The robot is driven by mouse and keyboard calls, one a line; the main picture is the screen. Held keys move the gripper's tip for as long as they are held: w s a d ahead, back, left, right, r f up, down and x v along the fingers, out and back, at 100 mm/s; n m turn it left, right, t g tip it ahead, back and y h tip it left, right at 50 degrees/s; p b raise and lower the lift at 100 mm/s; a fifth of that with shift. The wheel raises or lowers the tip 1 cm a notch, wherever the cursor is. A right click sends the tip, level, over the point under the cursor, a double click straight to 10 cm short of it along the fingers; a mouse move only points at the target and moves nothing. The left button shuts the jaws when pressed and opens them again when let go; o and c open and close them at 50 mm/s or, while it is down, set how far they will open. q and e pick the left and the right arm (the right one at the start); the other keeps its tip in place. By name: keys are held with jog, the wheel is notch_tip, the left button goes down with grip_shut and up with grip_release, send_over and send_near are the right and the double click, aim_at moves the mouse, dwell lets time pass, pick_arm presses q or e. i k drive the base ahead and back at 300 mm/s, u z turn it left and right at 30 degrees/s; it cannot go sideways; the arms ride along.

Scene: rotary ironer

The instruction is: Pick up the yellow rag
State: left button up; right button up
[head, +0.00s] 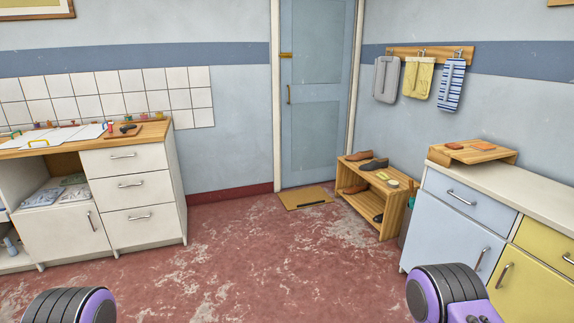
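A yellow rag (418,78) hangs from the middle of a wooden hook rail (403,52) on the right-hand wall. A grey cloth (386,80) hangs to its left and a blue-and-white striped cloth (451,86) to its right. Only rounded purple and black parts of my own arms show at the bottom left and bottom right. Neither gripper is in view, and both are far from the rag as far as the picture shows.
A wooden shoe rack (384,222) stands below the rail, with a light blue and yellow cabinet (455,228) to its right. A white drawer counter (130,190) stands at the left. A mat (305,198) lies by the blue door (315,110). The middle red floor is clear.

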aim_at(381, 175)
jog(key=u, duration=0.05)
jog(key=i, duration=2.6)
jog(key=z, duration=0.55)
jog(key=i, duration=2.4)
jog(key=z, duration=1.1)
jog(key=i, duration=1.4)
jog(key=z, duration=0.4)
